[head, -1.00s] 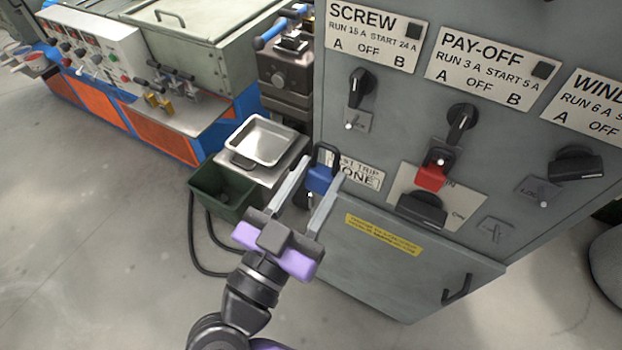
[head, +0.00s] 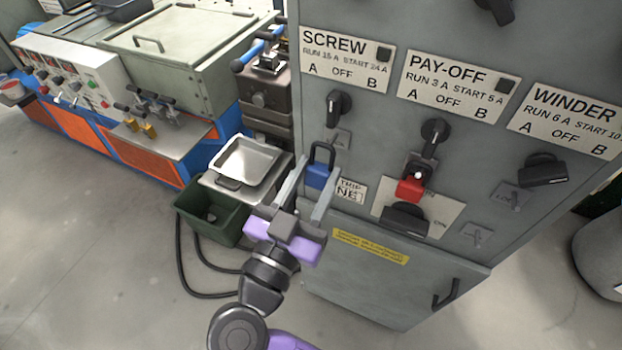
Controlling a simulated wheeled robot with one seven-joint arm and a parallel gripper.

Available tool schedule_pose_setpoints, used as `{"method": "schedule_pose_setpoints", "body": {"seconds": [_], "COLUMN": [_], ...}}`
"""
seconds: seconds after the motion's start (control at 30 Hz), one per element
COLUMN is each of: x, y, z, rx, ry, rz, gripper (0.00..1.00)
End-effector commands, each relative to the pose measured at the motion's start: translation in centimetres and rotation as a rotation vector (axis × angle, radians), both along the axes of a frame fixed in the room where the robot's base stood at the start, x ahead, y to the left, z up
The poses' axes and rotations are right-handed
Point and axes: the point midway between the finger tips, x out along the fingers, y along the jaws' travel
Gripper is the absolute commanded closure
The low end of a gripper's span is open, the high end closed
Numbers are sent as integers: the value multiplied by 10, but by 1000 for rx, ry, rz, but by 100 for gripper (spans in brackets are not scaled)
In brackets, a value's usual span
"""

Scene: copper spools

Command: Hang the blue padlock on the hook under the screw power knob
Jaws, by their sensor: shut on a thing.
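The blue padlock (head: 317,177) is upright with its dark shackle (head: 322,152) on top. My gripper (head: 316,182) is shut on its blue body and holds it in front of the grey cabinet. The screw power knob (head: 338,107) is black and sits under the SCREW label (head: 346,60). The small hook plate (head: 341,139) is below that knob, just above and right of the shackle. The padlock looks apart from the hook, though its depth from the panel is hard to tell.
A red padlock (head: 410,187) hangs under the pay-off knob (head: 436,131), above a large black switch (head: 405,218). The winder knob (head: 543,170) is farther right. A metal tray (head: 246,160) and green bin (head: 206,214) stand left of the cabinet (head: 398,290).

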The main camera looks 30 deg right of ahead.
Motion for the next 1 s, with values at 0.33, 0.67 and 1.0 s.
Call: {"method": "schedule_pose_setpoints", "body": {"seconds": [0.33,0.67,1.0], "x": [11,19,22], "y": [-16,-27,-31], "z": [-1,-12,-15], "rx": [0,2,1], "ry": [1,0,-2], "rz": [-2,-1,0], "gripper": [100,100,100]}}
